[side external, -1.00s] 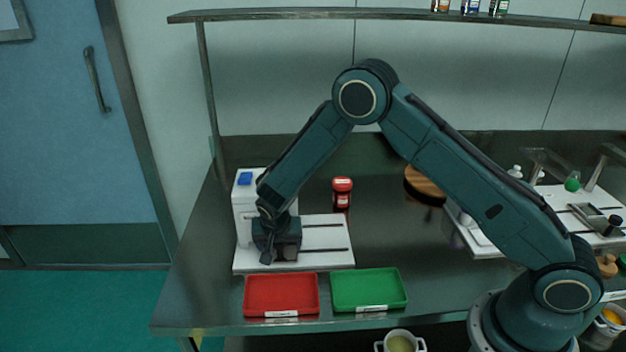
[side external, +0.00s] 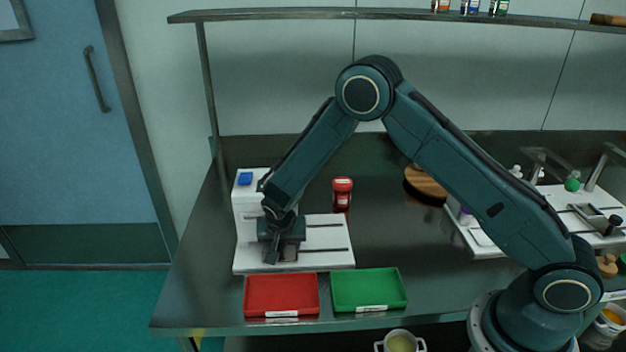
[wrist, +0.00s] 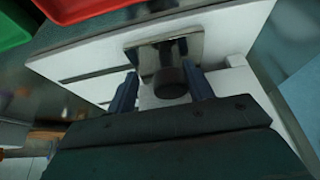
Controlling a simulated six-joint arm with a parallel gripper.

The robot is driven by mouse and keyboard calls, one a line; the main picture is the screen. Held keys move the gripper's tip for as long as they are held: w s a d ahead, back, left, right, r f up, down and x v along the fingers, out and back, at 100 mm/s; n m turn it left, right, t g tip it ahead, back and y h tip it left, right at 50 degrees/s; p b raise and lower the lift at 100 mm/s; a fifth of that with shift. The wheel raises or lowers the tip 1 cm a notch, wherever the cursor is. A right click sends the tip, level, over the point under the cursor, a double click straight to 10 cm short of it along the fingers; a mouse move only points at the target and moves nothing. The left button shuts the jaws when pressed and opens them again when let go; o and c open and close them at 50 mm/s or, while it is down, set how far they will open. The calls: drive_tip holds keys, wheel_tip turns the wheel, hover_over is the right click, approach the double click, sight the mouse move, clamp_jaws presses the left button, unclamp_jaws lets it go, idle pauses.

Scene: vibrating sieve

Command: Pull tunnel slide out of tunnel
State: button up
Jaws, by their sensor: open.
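The tunnel is part of a white device (side external: 247,208) with a blue button on top and a slotted white base, at the left of the bench. In the wrist view, a metal slide plate (wrist: 190,46) with a dark round knob (wrist: 170,84) shows at the white housing. My gripper (side external: 282,252) is low at the front of the device. In the wrist view its two blue fingers (wrist: 162,92) are apart, one on each side of the knob. I cannot tell whether they touch it. The inner part of the slide is hidden.
A red tray (side external: 281,294) and a green tray (side external: 368,290) lie in front of the device. A red-capped jar (side external: 342,192) stands behind the base. A second white station (side external: 482,238) is at the right. Dark bench lies free between them.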

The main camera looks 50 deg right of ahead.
drive_tip(key=shift+s+d, duration=4.45)
drive_tip(key=shift+s, duration=0.05)
drive_tip(key=shift+o, duration=0.2)
drive_tip(key=o, duration=1)
drive_tip(key=shift+o, duration=0.2)
drive_tip(key=v, duration=0.9)
drive_tip(key=shift+a+r, duration=0.1)
